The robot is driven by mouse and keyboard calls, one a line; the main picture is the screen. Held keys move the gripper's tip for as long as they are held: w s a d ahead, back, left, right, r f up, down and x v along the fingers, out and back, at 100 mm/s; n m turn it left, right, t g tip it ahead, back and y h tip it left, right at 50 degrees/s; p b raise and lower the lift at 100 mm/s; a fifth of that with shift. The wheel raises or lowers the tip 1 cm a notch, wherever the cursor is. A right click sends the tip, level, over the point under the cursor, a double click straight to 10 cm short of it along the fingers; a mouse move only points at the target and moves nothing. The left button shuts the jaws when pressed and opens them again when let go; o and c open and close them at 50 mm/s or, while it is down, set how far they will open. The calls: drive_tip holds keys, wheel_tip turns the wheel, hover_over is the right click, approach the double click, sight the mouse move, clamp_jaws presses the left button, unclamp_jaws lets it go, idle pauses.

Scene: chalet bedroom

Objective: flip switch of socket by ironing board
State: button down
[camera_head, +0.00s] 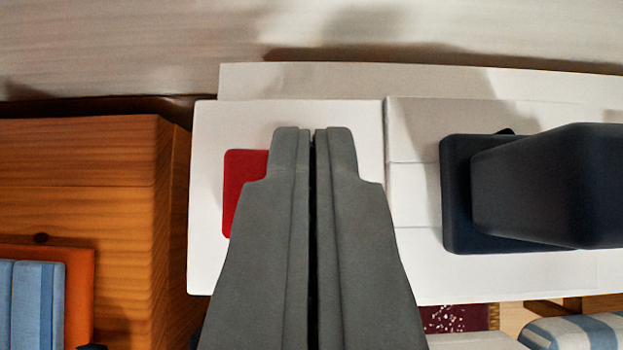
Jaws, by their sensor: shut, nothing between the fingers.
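A white socket unit (207,205) fills the middle of the view. Its red switch (243,185) is on the left part, partly hidden behind my gripper. A dark navy plug-like block (545,185) stands out from the white panel on the right. My gripper (313,130) is shut and empty, its fingertips pointing at the white unit just right of the red switch. I cannot tell whether the tips touch it, or which way the switch is set. I cannot clearly identify the ironing board.
Wooden furniture (80,160) stands at the left, with a blue striped item (32,300) in an orange frame at its lower part. A pale wall (150,45) runs along the top. A grey and blue striped padded thing (580,333) and a dark red patterned cloth (455,318) show at lower right.

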drive_tip(key=r, duration=0.2)
drive_tip(key=d+r, duration=0.1)
drive_tip(key=r, duration=0.1)
drive_tip(key=shift+s+r, duration=0.15)
drive_tip(key=shift+r, duration=0.1)
drive_tip(key=d+v, duration=0.1)
drive_tip(key=v, duration=0.8)
drive_tip(key=shift+s+d, duration=0.15)
